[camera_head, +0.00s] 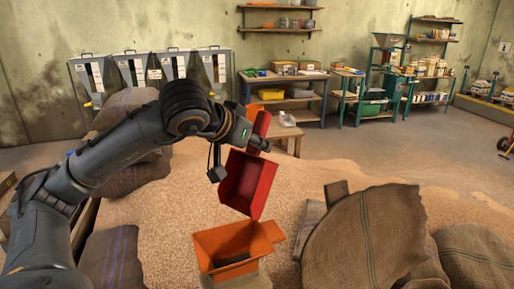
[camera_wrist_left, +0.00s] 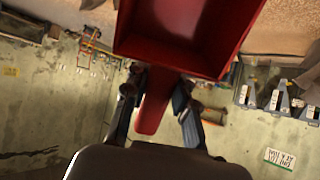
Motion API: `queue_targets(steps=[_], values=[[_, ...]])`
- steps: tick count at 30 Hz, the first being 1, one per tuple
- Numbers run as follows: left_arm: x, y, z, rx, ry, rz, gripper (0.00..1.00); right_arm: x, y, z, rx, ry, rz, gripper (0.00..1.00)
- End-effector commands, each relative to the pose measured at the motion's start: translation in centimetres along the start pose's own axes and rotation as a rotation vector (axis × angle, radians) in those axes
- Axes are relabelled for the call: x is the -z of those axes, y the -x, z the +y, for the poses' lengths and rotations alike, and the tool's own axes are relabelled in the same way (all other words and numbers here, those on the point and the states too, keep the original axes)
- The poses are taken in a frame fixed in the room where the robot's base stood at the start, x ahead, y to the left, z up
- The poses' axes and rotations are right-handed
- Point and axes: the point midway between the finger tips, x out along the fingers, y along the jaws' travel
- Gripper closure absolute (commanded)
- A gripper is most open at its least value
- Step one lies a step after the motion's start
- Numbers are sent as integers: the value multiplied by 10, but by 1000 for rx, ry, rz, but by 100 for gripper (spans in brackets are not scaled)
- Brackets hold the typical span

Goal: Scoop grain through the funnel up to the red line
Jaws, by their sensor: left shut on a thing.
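A red scoop (camera_head: 247,184) hangs steeply tilted above the orange funnel (camera_head: 222,243). Its handle is held by my left gripper (camera_head: 258,143), which comes in from the left. In the left wrist view the fingers of the left gripper (camera_wrist_left: 157,88) close around the handle of the scoop (camera_wrist_left: 182,30). I see no grain in the visible part of the scoop. The funnel has a wide square mouth with a dark opening at its bottom. Loose tan grain (camera_head: 300,175) spreads in a large heap around and behind it. I cannot make out a red line. My right gripper is not in view.
Burlap sacks (camera_head: 370,240) lie at the right and more sacks (camera_head: 125,165) at the left of the grain. Metal bins (camera_head: 173,70) line the back wall. Workbenches (camera_head: 285,93) and shelves stand farther back.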

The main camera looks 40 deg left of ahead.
Motion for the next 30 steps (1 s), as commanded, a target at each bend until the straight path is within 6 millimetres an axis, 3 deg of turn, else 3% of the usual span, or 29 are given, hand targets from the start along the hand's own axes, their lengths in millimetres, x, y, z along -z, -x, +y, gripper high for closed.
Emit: queue_targets(steps=[18,30], values=[[-4,11,0,1,-1,80,100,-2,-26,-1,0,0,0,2],[-4,16,0,0,-1,104,100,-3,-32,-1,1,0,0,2]])
